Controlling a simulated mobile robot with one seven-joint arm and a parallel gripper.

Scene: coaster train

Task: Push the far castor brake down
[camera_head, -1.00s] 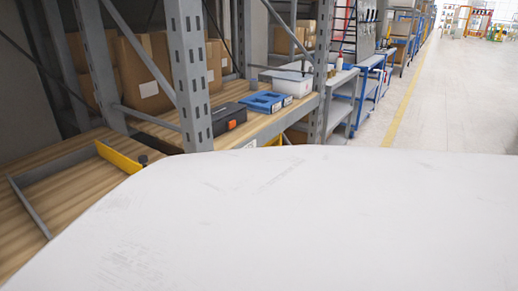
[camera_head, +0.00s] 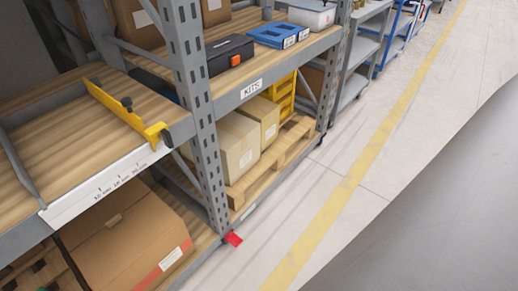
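No castor brake can be made out for sure. A small red flat piece (camera_head: 233,239) sits at floor level by the foot of the near rack upright; I cannot tell whether it is a brake pedal. Grey trolley-like shelving (camera_head: 362,60) stands farther along the row, its feet small and partly hidden. My gripper is not in view. A large smooth grey surface, perhaps part of my own arm, fills the lower right corner and hides the floor there.
A metal rack (camera_head: 190,90) with wooden shelves fills the left. It holds a yellow stop bar (camera_head: 125,112), a black toolbox (camera_head: 229,55), blue trays (camera_head: 278,35) and cartons (camera_head: 125,240). The aisle floor (camera_head: 330,165) with its yellow line (camera_head: 348,182) is clear.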

